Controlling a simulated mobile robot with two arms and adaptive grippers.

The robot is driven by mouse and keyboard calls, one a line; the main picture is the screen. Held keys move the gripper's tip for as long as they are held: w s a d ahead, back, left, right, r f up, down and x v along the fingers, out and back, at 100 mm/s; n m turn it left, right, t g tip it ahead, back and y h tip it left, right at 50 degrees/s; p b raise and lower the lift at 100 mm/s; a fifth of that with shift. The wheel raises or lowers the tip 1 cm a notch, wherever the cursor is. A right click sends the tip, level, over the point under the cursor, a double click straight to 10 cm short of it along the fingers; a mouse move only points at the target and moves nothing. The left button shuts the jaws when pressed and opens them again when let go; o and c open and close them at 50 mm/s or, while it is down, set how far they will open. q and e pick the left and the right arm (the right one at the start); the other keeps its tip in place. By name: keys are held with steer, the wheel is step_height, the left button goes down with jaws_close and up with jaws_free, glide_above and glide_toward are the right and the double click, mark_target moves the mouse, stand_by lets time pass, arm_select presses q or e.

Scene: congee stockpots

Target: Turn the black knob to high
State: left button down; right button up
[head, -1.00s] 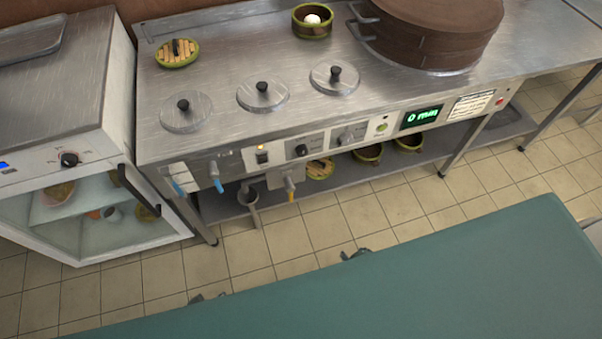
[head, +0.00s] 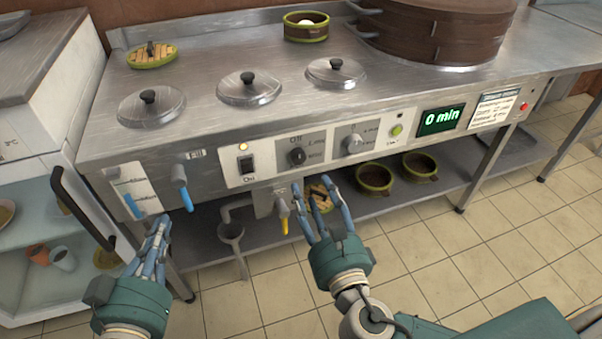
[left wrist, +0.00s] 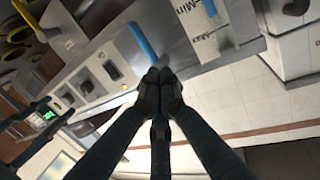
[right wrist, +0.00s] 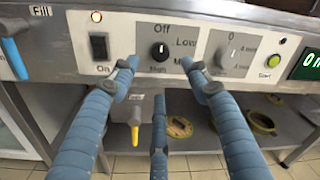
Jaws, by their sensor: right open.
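The black knob (head: 297,156) sits on the stove's front panel, between the lit switch and a grey timer knob. In the right wrist view the black knob (right wrist: 160,52) is in the upper middle, with Off printed above it, Low to its right and High below. My left gripper (head: 160,228) is shut and empty below the panel's left end, near a blue-handled tap.
The power switch (head: 246,164), the grey timer knob (head: 354,144) and a green start button (head: 397,131) flank the knob. Lidded pots and a large steamer (head: 435,30) stand on top.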

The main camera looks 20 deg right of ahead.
mark_target(299, 160)
steer(key=w+b, duration=0.1)
steer(key=w, duration=0.8)
steer(key=shift+w+d+b, duration=0.15)
steer(key=shift+b, duration=0.2)
arm_select(q)
step_height(299, 160, up, 11)
steer(key=s+d+t+h, duration=0.1)
steer(key=t+h, duration=0.1)
steer(key=t, duration=0.3)
arm_select(e)
steer(key=shift+w, duration=0.4)
steer(key=c, duration=1.1)
